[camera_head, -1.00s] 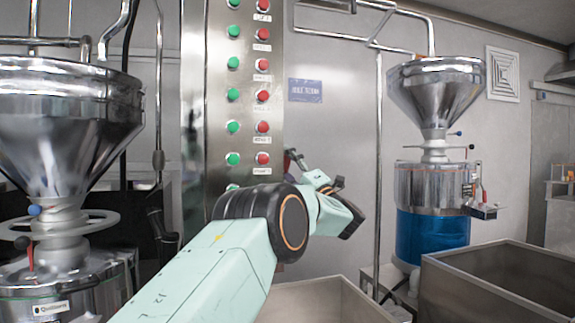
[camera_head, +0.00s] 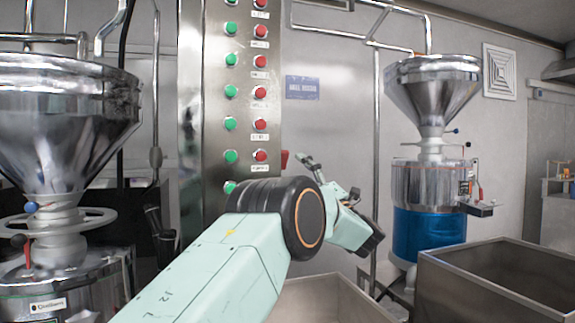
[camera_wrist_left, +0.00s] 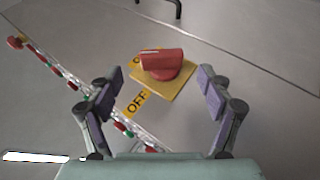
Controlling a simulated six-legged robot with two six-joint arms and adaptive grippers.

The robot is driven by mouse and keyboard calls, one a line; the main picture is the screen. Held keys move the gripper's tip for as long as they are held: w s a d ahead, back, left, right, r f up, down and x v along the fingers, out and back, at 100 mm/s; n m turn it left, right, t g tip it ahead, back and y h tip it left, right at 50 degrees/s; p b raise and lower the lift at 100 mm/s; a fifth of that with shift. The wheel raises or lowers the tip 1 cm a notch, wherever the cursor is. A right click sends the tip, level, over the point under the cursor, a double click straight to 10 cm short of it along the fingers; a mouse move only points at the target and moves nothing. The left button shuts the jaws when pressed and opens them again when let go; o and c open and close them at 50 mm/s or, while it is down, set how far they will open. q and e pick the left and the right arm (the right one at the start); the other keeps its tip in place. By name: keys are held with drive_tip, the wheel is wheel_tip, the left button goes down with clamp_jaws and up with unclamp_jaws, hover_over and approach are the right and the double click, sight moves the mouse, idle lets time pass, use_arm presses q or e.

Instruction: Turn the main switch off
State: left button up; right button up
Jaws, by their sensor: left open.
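The main switch is a red rotary knob (camera_wrist_left: 161,64) on a yellow square plate (camera_wrist_left: 178,84) in the left wrist view. The plate's label (camera_wrist_left: 137,101) reads "OFF", and another label above is partly covered by the knob. In the head view a bit of red (camera_head: 284,158), apparently the knob, shows at the cabinet's right edge. My left gripper (camera_wrist_left: 160,82) is open. Its two purple-grey fingers stand on either side of the knob in the wrist view, with visible gaps and no contact. In the head view its fingers are partly hidden behind my arm. My right gripper is not in view.
The steel control cabinet (camera_head: 245,100) carries columns of green and red buttons close to my arm. Grinders with steel hoppers stand left (camera_head: 60,130) and right (camera_head: 432,95). Metal bins (camera_head: 500,275) stand at the lower right. A vertical pipe (camera_head: 375,130) runs behind the gripper.

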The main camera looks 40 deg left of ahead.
use_arm(q)
drive_tip(key=shift+v, duration=2.8)
drive_tip(key=shift+a, duration=0.15)
